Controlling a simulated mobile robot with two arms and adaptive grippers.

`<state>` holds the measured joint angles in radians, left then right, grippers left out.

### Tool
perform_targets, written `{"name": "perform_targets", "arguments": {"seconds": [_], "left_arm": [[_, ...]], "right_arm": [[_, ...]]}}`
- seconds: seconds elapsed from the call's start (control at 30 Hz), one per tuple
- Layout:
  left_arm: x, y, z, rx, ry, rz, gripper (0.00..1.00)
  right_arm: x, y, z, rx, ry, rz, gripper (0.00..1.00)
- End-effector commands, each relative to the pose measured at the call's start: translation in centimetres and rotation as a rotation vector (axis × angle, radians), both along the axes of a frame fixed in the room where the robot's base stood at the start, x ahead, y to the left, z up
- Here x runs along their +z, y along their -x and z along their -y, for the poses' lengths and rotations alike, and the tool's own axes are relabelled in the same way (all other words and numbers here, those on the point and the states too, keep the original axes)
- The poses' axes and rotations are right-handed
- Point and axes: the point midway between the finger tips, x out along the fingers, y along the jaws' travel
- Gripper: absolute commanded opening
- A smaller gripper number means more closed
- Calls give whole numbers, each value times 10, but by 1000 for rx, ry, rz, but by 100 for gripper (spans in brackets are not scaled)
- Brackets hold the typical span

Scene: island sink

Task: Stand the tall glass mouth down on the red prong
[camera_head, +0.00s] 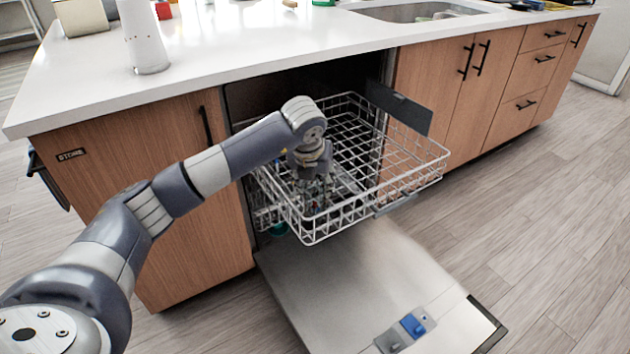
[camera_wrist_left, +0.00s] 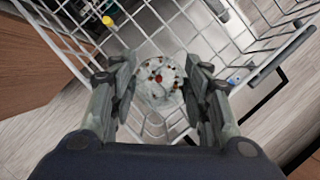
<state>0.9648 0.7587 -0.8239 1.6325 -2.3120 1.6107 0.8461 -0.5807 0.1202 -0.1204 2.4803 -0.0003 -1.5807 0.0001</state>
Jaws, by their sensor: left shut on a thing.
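My left gripper (camera_head: 314,178) reaches down into the front left part of the pulled-out dishwasher rack. In the left wrist view its fingers (camera_wrist_left: 160,88) are shut on the tall glass (camera_wrist_left: 161,78), one on each side. The glass is clear, and its round end facing the wrist camera shows reddish-brown specks. The gripper hides most of the glass in the head view, and I cannot tell whether its lower end touches anything. I cannot make out the red prong for certain. A yellow-tipped prong (camera_wrist_left: 107,20) stands at the upper left in the wrist view.
The white wire rack (camera_head: 405,180) has raised rims around my gripper. The open dishwasher door (camera_head: 355,280) lies below, with a blue-lidded dispenser (camera_head: 412,325). The white countertop (camera_head: 255,45) overhangs behind the arm. Much of the rack's right side looks empty.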

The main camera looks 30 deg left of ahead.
Motion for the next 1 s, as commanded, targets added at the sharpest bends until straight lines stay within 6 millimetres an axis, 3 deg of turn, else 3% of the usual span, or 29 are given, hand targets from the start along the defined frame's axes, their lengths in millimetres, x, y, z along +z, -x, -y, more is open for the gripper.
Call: {"name": "perform_targets", "arguments": {"seconds": [0.07,0.1,0.2,0.63,1.0], "left_arm": [[1,0,0,1,0,2,0],[1,0,0,0,-1,2,48],[1,0,0,0,-1,2,67],[7,2,1,0,1,1,67],[74,29,8,-1,1,5,67]], "right_arm": [[0,0,0,0,0,0,40],[0,0,0,0,0,0,40],[0,0,0,0,0,0,40],[0,-1,0,-1,-1,3,40],[0,0,0,-1,0,1,40]]}}
